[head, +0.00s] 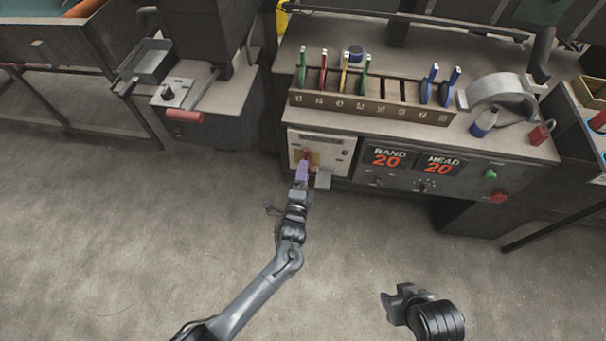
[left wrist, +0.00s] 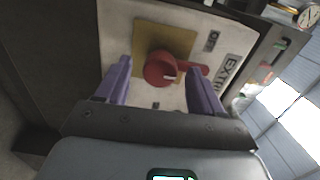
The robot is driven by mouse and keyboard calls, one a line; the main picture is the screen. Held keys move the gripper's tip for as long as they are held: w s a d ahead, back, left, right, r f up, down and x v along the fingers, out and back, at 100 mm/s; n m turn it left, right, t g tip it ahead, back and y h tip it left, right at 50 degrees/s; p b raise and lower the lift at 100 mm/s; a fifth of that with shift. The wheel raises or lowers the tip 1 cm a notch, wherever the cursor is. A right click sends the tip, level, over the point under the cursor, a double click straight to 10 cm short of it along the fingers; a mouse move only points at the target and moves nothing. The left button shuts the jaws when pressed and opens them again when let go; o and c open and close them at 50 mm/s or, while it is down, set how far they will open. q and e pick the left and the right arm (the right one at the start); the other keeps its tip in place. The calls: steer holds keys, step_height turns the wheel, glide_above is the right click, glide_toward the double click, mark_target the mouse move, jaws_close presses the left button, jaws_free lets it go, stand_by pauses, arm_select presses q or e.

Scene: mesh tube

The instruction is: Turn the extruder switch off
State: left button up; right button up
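The extruder switch is a red rotary knob with a handle (left wrist: 162,68) on a yellow plate (left wrist: 150,38), set in a pale panel marked "EXTR...". In the left wrist view its handle points right, toward an end behind the right finger. My left gripper (left wrist: 160,85) is open, with its purple fingers on either side of the knob; I cannot tell whether they touch it. In the head view the left gripper (head: 302,172) is at the panel (head: 335,150) and partly covers the switch (head: 307,155). My right gripper (head: 392,300) is at the lower right, away from the machine, its fingers unclear.
Right of the panel are the BAND and HEAD displays (head: 413,161), a green button (head: 490,175) and a red button (head: 498,197). A rack (head: 370,108) with coloured discs stands on the bench above. The floor in front is clear.

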arm_select(q)
steer(key=s+a+p, duration=0.1)
steer(key=s+p, duration=0.3)
steer(key=s, duration=0.6)
steer(key=shift+s+a, duration=0.35)
steer(key=shift+s+f, duration=0.1)
